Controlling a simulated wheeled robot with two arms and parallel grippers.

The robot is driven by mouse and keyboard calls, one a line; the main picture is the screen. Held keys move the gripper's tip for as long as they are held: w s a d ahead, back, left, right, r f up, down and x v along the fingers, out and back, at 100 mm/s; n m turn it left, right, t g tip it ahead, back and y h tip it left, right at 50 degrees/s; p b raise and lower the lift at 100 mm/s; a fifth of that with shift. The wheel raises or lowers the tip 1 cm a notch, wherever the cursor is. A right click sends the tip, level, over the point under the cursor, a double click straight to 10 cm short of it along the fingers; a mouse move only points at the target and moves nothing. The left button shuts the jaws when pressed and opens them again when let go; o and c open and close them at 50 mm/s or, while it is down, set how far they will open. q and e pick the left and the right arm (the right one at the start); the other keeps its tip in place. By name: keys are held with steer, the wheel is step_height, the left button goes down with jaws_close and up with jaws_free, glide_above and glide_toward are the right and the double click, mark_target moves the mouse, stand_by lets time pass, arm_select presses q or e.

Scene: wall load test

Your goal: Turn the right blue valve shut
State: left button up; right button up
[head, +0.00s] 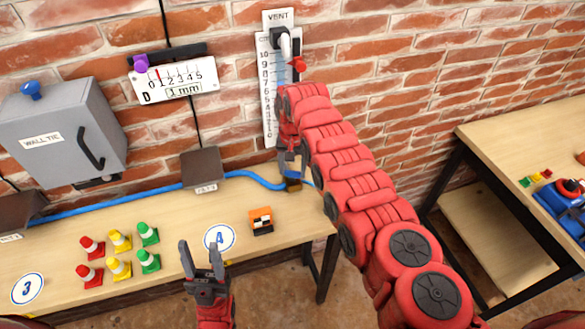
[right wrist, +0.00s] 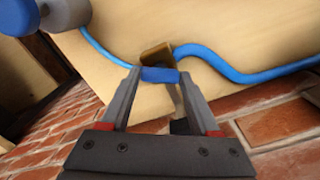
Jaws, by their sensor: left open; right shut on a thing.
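The right blue valve is a small blue handle (right wrist: 160,75) on a brass body (right wrist: 156,53), joined to a blue hose. In the right wrist view the handle lies between my right gripper's fingertips (right wrist: 158,82), which are shut on it. In the head view the brass body (head: 293,186) shows at the table's back right edge, and my right gripper (head: 290,165) reaches down to it, partly hiding the handle. I cannot tell how far the handle is turned. My left gripper (head: 201,250) is open and empty above the table's front edge, fingers pointing up.
The blue hose (head: 255,178) runs along the table's back by the brick wall. Several cones (head: 120,240) and an orange block (head: 262,221) stand on the table.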

steer(key=m+b, duration=0.1)
steer(key=m, duration=0.1)
steer(key=shift+f+m, duration=0.2)
steer(key=shift+m, duration=0.2)
steer(key=m+b, duration=0.3)
steer(key=shift+m+b, duration=0.3)
steer(key=m+b, duration=0.2)
steer(key=m, duration=0.1)
steer(key=shift+b, duration=0.35)
steer(key=shift+r+m+b, duration=0.2)
steer(key=shift+m+b, duration=0.65)
steer(key=shift+m, duration=0.45)
steer(key=o, duration=1.4)
steer(key=shift+c, duration=0.2)
